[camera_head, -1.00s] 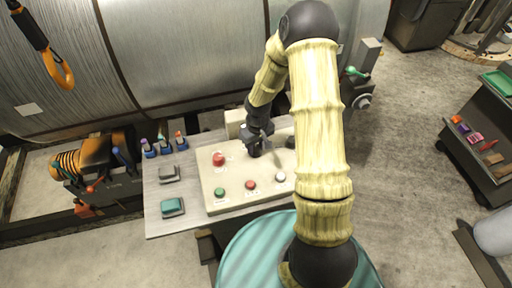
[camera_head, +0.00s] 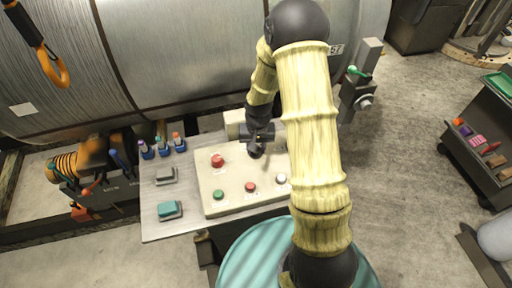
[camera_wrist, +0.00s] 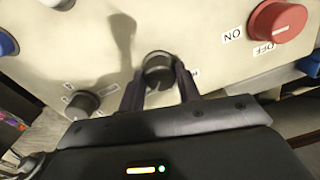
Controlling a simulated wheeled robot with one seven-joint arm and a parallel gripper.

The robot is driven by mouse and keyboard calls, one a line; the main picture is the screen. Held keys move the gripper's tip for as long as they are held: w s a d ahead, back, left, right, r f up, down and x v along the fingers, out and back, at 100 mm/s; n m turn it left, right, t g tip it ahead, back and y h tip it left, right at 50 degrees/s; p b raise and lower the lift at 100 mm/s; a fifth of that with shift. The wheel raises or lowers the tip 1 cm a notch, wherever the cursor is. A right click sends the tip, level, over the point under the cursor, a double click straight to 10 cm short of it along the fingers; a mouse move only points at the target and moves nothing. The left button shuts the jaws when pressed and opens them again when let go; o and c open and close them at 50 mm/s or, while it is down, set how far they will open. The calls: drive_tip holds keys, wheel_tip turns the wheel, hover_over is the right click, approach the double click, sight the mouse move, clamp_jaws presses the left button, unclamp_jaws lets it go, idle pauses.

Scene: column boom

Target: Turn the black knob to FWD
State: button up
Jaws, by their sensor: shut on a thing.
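In the wrist view my gripper (camera_wrist: 160,88) has its two fingers on either side of a round black knob (camera_wrist: 158,68), shut on it. A label beside this knob is partly hidden by a finger, and I cannot read the knob's setting. A second black knob (camera_wrist: 82,104) is to the left, with small labels too blurred to read. In the head view my gripper (camera_head: 256,152) is down at the cream control panel (camera_head: 232,178), and it hides most of the knob there.
A red knob (camera_wrist: 278,20) marked ON and OFF is at the upper right of the wrist view. In the head view the panel also carries a green button (camera_head: 218,195), a red button (camera_head: 250,187) and a white button (camera_head: 281,180). A large cable drum (camera_head: 190,60) stands behind.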

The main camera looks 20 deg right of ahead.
sight(258, 149)
drive_tip(key=o, duration=1)
drive_tip(key=shift+c, duration=0.2)
wheel_tip(258, 149, up, 18)
drive_tip(key=b, duration=0.2)
drive_tip(key=shift+d+f, duration=0.25)
drive_tip(key=shift+d, duration=0.1)
drive_tip(key=shift+s, duration=0.15)
drive_tip(key=s+f+n+t, duration=0.1)
drive_tip(key=s+n+t, duration=0.1)
drive_tip(key=s, duration=1.1)
drive_tip(key=shift+s+a+f+n+t, duration=0.2)
drive_tip(key=shift+s+a+n+t, duration=0.1)
drive_tip(key=shift+s+a, duration=0.1)
